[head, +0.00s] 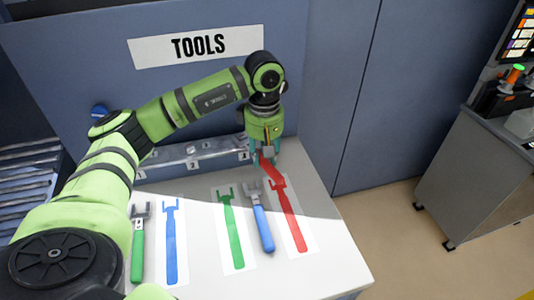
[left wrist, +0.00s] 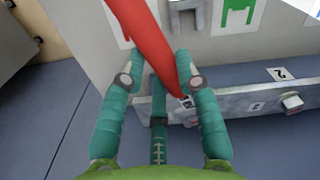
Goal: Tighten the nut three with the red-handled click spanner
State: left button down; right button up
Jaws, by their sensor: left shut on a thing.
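My left gripper (head: 265,158) is at the right end of the metal rail (head: 215,156) at the back of the bench. In the left wrist view its teal fingers (left wrist: 163,95) are shut around the red handle (left wrist: 145,38) of the spanner. The handle also shows below the gripper in the head view (head: 272,172). The handle slants down between the fingers toward the rail, near label 3 (left wrist: 256,107). The spanner's jaw and nut three are largely hidden by the fingers, so I cannot tell whether they touch. My right gripper is not in view.
A green-handled spanner (head: 137,245) and a blue-handled spanner (head: 262,225) lie on the bench. Blue (head: 171,240), green (head: 232,230) and red (head: 290,215) painted tool outlines mark it. A blue panel with a TOOLS sign (head: 196,46) stands behind. A grey cabinet (head: 470,180) stands apart at right.

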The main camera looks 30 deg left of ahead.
pick_arm(q)
jog(key=shift+s+m, duration=0.2)
jog(key=shift+m, duration=0.1)
jog(key=shift+s+a+m+b, duration=0.3)
jog(key=shift+s+m+b, duration=0.25)
jog(key=shift+m, duration=0.15)
jog(key=shift+s+a, duration=0.1)
dwell(0.4)
jog(key=shift+s+a+m+b, duration=0.3)
jog(key=shift+s+m+b, duration=0.2)
jog(key=shift+m, duration=0.3)
jog(key=shift+s, duration=0.1)
jog(key=shift+s+a+m+b, duration=0.45)
jog(key=shift+m+b, duration=0.1)
jog(key=shift+m, duration=0.15)
jog(key=shift+s+a, duration=0.1)
